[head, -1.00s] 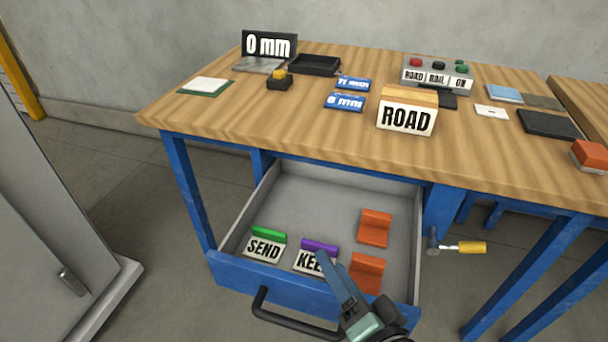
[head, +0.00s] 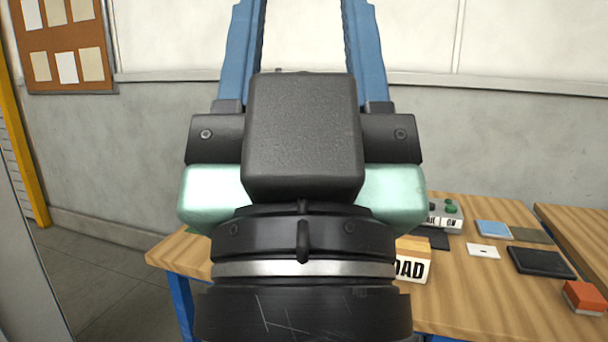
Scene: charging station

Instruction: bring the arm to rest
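My gripper (head: 303,40) is raised close in front of the head camera and fills the middle of the view. Its two blue fingers point up and stand wide apart, with nothing seen between them. The fingertips run out at the top edge of the picture. The gripper and wrist hide the left and middle of the wooden workbench (head: 470,305).
A ROAD block (head: 414,262) shows partly behind my wrist. A button box (head: 448,215), a blue card (head: 492,228), a dark tray (head: 540,262) and an orange block (head: 585,297) are on the bench. A second table (head: 585,235) stands at right. The drawer is out of view.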

